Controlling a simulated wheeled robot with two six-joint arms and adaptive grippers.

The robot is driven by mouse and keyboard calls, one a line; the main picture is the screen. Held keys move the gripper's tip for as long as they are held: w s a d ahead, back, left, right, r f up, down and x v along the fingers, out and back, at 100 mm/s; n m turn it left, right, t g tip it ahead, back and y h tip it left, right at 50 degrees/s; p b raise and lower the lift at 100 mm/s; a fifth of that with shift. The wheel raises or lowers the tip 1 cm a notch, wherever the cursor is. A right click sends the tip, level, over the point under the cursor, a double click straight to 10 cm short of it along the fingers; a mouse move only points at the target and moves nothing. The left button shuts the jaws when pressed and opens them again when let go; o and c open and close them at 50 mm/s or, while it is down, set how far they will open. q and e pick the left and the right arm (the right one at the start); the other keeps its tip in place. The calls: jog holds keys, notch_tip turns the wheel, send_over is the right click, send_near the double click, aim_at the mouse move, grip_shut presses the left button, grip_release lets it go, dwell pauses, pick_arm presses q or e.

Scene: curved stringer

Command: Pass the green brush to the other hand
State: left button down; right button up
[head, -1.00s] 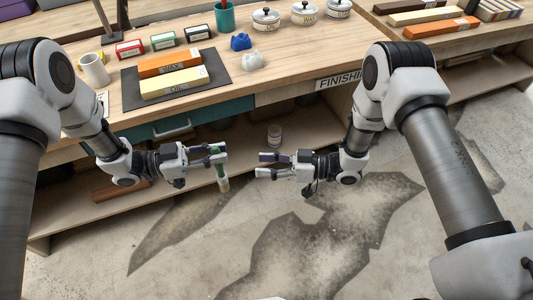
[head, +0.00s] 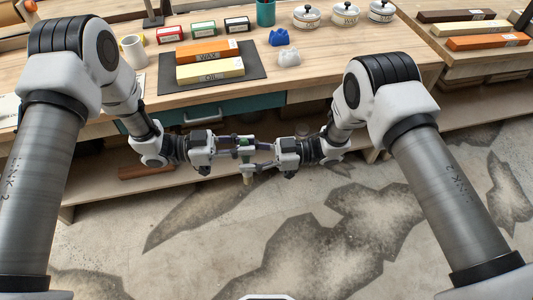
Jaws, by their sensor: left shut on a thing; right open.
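The green brush (head: 245,156) hangs upright in front of the workbench, with its pale bristle end (head: 248,180) pointing down. My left gripper (head: 243,146) is shut on the upper part of the brush, and its fingers hide some of the green handle. My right gripper (head: 256,157) is open and faces it from the right, with its fingertips close beside the brush below the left fingers. I cannot tell whether the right fingers touch the brush.
The workbench (head: 330,70) behind holds orange and yellow blocks on a dark mat (head: 258,68), several small boxes, lidded pots and a white mug (head: 133,50). A lower shelf (head: 100,188) runs behind the grippers. The floor below the brush is clear.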

jog(key=shift+a, duration=0.15)
grip_shut()
pick_arm(q)
jog(key=c, duration=1)
grip_release()
